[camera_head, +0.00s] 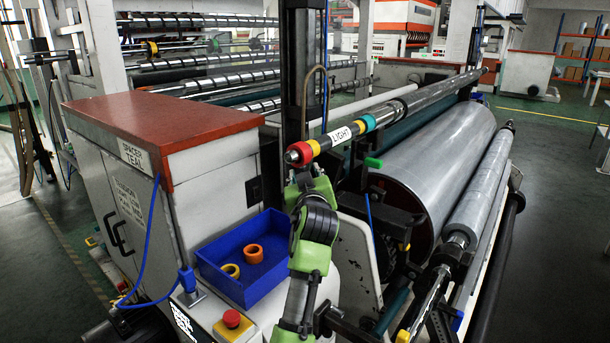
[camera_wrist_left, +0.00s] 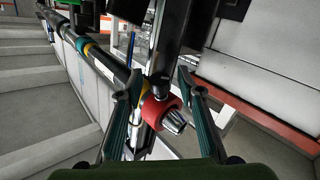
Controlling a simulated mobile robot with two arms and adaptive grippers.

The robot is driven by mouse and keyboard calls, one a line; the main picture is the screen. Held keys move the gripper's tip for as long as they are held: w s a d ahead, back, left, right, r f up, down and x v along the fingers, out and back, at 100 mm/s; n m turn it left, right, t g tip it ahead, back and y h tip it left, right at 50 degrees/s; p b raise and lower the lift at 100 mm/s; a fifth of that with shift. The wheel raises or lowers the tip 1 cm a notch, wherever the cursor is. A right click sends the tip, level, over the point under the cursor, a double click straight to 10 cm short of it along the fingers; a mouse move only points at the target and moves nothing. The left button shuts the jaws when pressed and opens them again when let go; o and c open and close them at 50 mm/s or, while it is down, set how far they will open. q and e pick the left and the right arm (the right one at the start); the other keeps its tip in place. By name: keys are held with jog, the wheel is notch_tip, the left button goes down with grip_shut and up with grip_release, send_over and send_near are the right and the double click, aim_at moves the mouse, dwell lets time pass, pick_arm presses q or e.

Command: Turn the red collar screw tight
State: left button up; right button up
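The red collar (camera_head: 300,153) sits at the near end of the long roller shaft, next to a yellow ring and a white "LIGHT" label. In the left wrist view the red collar (camera_wrist_left: 158,109) lies between my fingers, with a silver ribbed shaft end (camera_wrist_left: 175,121) sticking out. My right gripper is not in view.
A red stop button (camera_head: 232,319) is at the front. A red-topped cabinet (camera_head: 160,122) stands left, a large metal roll (camera_head: 435,165) right.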

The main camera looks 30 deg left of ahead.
pick_arm(q)
jog(key=shift+s+d, duration=0.15)
jog(key=shift+d, duration=0.05)
jog(key=v, duration=0.7)
dwell(0.8)
